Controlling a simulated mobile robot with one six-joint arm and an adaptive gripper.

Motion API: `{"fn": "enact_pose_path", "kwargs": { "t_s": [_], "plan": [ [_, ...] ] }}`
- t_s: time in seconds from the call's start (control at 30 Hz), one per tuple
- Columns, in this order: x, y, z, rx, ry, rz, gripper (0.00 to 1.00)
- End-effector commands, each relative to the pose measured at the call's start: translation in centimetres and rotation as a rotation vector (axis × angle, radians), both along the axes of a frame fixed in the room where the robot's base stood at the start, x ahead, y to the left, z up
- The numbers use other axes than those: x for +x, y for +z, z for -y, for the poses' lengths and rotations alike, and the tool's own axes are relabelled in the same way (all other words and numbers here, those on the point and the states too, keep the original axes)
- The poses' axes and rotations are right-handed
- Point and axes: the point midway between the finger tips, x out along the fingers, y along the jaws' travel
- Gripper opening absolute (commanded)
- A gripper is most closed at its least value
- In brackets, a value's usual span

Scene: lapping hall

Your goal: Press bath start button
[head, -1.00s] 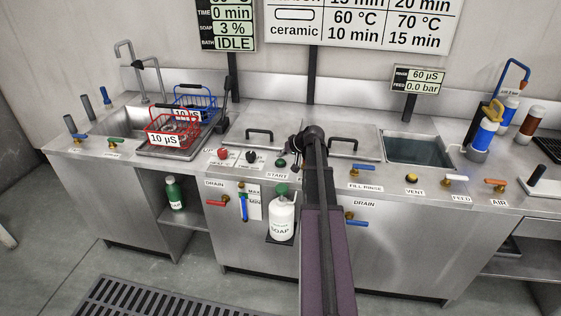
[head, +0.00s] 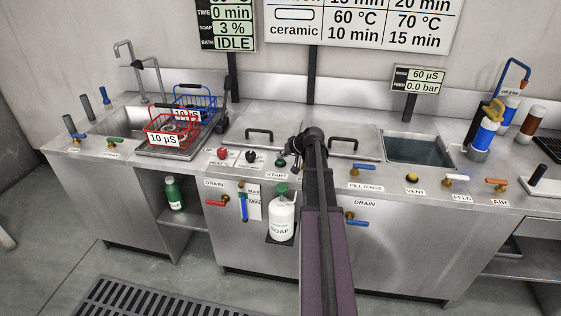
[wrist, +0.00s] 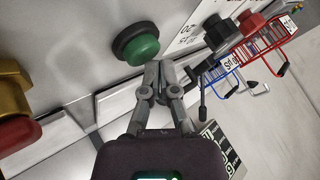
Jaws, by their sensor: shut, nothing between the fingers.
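The green start button (head: 281,163) sits in a black collar on the steel front ledge, above its START label (head: 277,175). In the wrist view the green button (wrist: 138,44) is just beyond the fingertips, slightly to the left. My gripper (wrist: 160,70) is shut and empty. Its tips look close to the button's edge; I cannot tell whether they touch it. In the head view my gripper (head: 291,156) is beside the button, on its right, partly hidden by my arm. The display (head: 226,26) reads BATH IDLE.
A red knob (head: 223,153) and a black knob (head: 251,157) stand left of the button. The white soap bottle (head: 282,218) hangs below it. Red (head: 172,131) and blue wire baskets are at the left. Lidded tanks with black handles lie behind.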

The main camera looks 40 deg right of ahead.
Motion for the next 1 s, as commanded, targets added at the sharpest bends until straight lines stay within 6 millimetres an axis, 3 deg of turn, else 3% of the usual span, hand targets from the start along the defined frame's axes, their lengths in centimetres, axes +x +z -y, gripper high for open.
{"fn": "enact_pose_path", "kwargs": {
  "t_s": [1.0],
  "plan": [
    [0.03,-0.78,-0.06,0.0,0.001,-0.001,0.0]
  ]
}}
